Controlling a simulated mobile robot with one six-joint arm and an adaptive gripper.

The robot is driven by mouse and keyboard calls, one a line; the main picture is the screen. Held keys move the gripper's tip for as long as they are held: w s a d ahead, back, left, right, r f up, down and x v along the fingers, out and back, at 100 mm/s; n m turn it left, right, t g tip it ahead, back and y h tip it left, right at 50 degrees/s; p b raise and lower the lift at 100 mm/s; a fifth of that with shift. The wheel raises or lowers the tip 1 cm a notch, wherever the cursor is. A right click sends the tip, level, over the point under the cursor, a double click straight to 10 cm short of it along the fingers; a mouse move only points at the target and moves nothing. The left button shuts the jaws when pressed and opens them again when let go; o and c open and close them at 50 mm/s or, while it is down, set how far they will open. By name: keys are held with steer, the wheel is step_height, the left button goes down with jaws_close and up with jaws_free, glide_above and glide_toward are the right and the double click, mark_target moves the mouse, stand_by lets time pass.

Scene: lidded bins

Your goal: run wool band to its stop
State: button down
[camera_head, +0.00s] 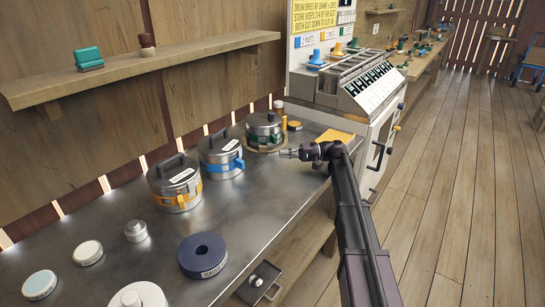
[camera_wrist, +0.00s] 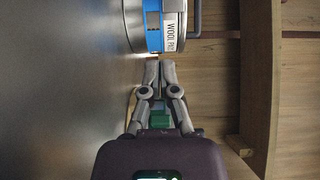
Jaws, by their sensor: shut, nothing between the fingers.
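The wool bin is a round metal bin (camera_head: 221,158) with a dark handle on its lid and a blue band (camera_head: 222,169) around its side. A blue tab (camera_head: 240,164) of the band sticks out at its right. In the wrist view the blue band (camera_wrist: 152,22) lies beside a white label (camera_wrist: 173,30) starting "WOOL". My gripper (camera_head: 283,154) is to the right of this bin, pointing left, low over the counter. In the wrist view my gripper (camera_wrist: 160,66) has its fingertips together just short of the bin, apparently apart from it. Where the band's stop is, I cannot tell.
The metal counter (camera_head: 260,200) also holds a yellow-banded bin (camera_head: 173,189), a green-banded bin (camera_head: 264,127), a dark blue ring (camera_head: 196,267) and pale discs. A wooden shelf (camera_head: 140,66) runs behind. A white cabinet (camera_head: 345,90) stands right. The counter before the wool bin is clear.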

glide_toward(240, 164)
steer(key=w+a, duration=0.4)
steer(key=shift+w+f, duration=0.15)
steer(key=shift+w, duration=0.25)
steer(key=shift+s+a, duration=0.7)
steer(key=shift+s, duration=0.15)
steer(key=shift+s+a, duration=0.65)
steer(key=shift+a, duration=0.05)
steer(key=shift+d, duration=0.1)
